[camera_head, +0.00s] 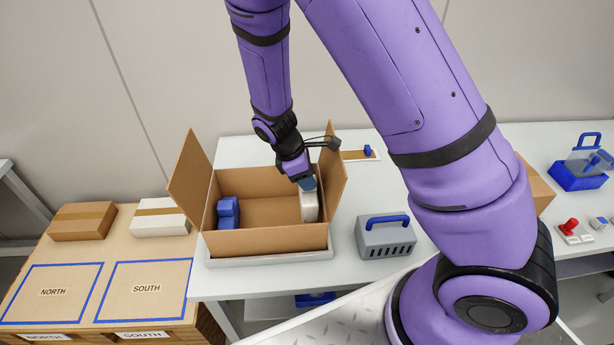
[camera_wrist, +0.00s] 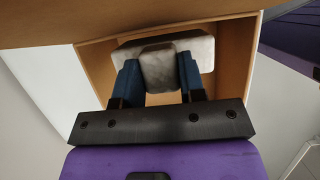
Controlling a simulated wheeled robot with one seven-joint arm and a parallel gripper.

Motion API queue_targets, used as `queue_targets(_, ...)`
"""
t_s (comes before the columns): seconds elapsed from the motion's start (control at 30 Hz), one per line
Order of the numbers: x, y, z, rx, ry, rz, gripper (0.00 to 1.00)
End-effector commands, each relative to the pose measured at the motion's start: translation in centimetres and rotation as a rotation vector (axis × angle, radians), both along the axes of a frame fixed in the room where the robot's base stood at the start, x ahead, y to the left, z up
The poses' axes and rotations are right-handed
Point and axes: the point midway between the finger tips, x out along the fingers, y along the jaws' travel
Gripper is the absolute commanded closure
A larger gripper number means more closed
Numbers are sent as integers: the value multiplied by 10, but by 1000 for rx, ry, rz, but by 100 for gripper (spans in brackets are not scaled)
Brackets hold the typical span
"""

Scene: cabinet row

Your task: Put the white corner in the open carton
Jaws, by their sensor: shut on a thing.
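The open carton (camera_head: 265,243) stands on a pale tray on the grey table, its side flaps raised. A blue piece (camera_head: 228,213) sits inside it at the left end. My gripper (camera_head: 307,184) reaches down into the right end of the carton. It is shut on the white corner (camera_head: 309,206), which is inside the carton walls near the right side. In the wrist view the white corner (camera_wrist: 160,62) is between the two dark blue fingers, with the carton's brown wall (camera_wrist: 236,60) around it. Whether the corner touches the carton floor I cannot tell.
A grey case with a blue handle (camera_head: 386,238) stands right of the carton. A closed brown box (camera_head: 82,221) and a white box (camera_head: 160,217) lie on the left table behind the NORTH and SOUTH squares. The carton's middle is clear.

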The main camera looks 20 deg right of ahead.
Motion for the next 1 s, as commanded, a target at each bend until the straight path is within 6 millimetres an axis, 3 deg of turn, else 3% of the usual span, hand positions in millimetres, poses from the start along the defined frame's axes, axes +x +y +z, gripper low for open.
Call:
queue_targets(0.63,0,0,-12,0,0,0,100)
queue_targets(0.67,0,0,-12,0,0,0,58)
queue_targets(0.73,0,0,-12,0,0,0,42)
queue_targets(0.77,0,0,-12,0,0,0,37)
queue_targets(1.0,0,0,-11,0,0,0,37)
